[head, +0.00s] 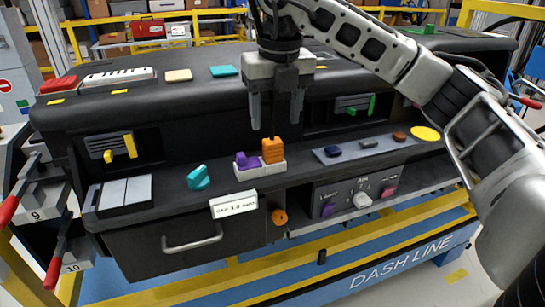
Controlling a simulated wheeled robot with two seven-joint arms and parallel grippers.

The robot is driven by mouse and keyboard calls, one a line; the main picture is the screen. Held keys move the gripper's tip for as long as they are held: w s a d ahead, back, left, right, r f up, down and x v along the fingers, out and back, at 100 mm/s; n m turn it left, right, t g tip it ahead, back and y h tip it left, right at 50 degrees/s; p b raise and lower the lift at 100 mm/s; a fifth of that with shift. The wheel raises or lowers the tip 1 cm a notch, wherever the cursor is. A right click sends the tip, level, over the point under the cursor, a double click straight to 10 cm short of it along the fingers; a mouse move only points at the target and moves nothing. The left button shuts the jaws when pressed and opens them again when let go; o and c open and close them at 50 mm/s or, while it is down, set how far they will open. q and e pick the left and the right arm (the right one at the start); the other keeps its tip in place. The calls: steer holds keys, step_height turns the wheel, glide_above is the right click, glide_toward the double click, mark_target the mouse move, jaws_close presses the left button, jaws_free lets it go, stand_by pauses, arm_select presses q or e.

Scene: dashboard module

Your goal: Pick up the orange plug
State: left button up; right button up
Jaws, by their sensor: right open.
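The orange plug (272,150) stands upright in the right part of a white holder (262,170) on the dashboard ledge. A purple piece (246,161) sits beside it in the left part of the holder. My right gripper (275,125) is open, pointing down. Its two fingers hang just above and around the level of the plug's top, with nothing between them. Whether a finger touches the plug cannot be told. My left gripper is not in view.
A turquoise knob (198,177) stands left of the holder. A blue-grey plate (365,149) with small dark and brown pieces lies to the right. A drawer with a handle (192,240) is below. The dashboard's dark upper body (190,110) rises behind the ledge.

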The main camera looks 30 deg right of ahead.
mark_target(273, 140)
steer(key=shift+w+f+p, duration=0.2)
steer(key=shift+f, duration=0.95)
steer(key=shift+w+f+p, duration=0.2)
steer(key=shift+f, duration=0.9)
steer(key=shift+w+f+p, duration=0.2)
steer(key=shift+f, duration=0.95)
steer(key=c, duration=1.2)
